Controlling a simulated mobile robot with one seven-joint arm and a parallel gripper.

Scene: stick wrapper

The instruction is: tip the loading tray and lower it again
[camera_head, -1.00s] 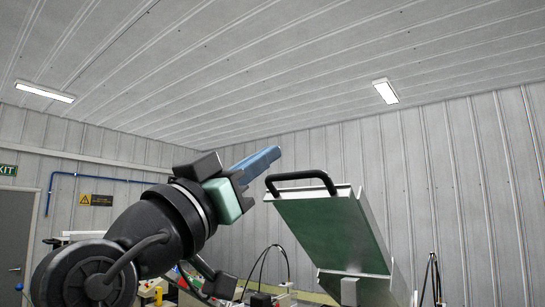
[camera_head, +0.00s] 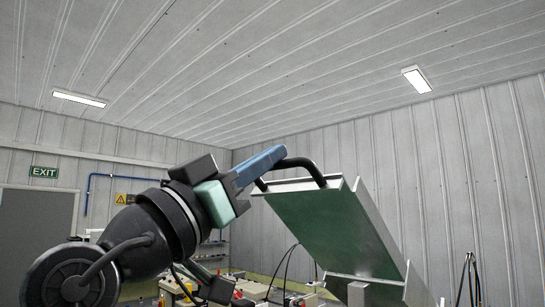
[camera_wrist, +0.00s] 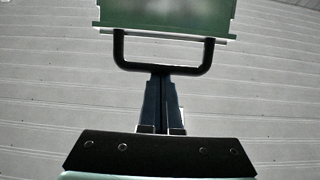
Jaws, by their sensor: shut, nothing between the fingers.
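The loading tray (camera_head: 325,235) stands steeply tilted, with its green underside facing me and its pale metal side wall (camera_head: 385,235) at the right. Its black U-shaped handle (camera_head: 303,166) is on the raised upper edge. In the wrist view, the tray (camera_wrist: 165,15) is at the top and the handle (camera_wrist: 160,68) spans the middle. My gripper (camera_head: 279,153) has its blue fingers shut and empty. The fingertips are right at the handle bar; in the wrist view my gripper (camera_wrist: 160,79) meets the bar's middle. I cannot tell whether they touch.
A grey metal bracket (camera_head: 362,292) shows below the tray. Cluttered equipment (camera_head: 262,290) and black cables lie low behind, between my arm and the tray. A grey door (camera_head: 38,240) is at the far left. The space above the tray is clear.

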